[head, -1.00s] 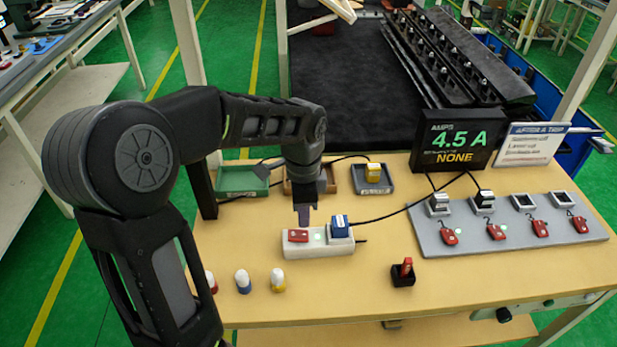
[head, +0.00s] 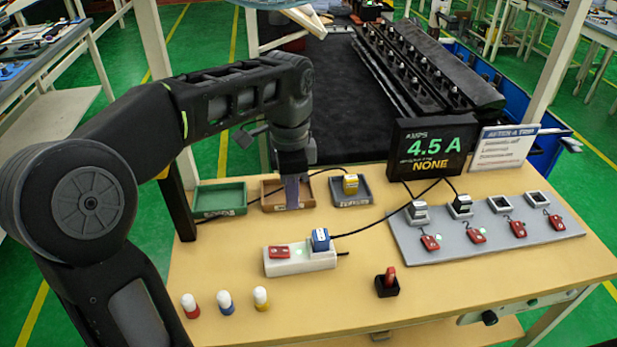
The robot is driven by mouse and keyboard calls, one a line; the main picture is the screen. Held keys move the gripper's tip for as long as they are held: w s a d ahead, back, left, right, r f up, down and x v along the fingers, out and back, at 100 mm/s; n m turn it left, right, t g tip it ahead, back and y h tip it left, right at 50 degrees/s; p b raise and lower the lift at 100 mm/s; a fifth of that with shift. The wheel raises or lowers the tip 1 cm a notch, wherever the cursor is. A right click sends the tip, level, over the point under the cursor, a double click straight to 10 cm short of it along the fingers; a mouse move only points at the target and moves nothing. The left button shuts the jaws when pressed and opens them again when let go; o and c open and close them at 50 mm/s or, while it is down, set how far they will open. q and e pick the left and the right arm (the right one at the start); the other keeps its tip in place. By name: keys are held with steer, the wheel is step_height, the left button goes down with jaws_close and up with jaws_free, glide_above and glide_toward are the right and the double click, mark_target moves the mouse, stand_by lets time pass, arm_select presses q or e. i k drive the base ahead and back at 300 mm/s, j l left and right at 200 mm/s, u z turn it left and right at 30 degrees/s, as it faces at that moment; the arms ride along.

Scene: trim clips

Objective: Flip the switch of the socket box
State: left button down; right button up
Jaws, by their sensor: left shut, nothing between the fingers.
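The white socket box (head: 287,268) lies on the tan table, with a red switch (head: 279,252) on its left part and a small green light beside it. A blue plug (head: 320,240) sits in its right part, with a dark cable running right. My right gripper is not in view.
Green (head: 220,200), brown (head: 273,188) and grey (head: 365,202) trays stand behind. A grey panel (head: 540,236) with red tags and sockets lies right. A display (head: 432,150) reads 4.5 A, NONE. Several small bottles (head: 225,302) and a black holder with a red piece (head: 387,286) stand in front.

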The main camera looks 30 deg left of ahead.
mark_target(279, 252)
steer(key=k, duration=1)
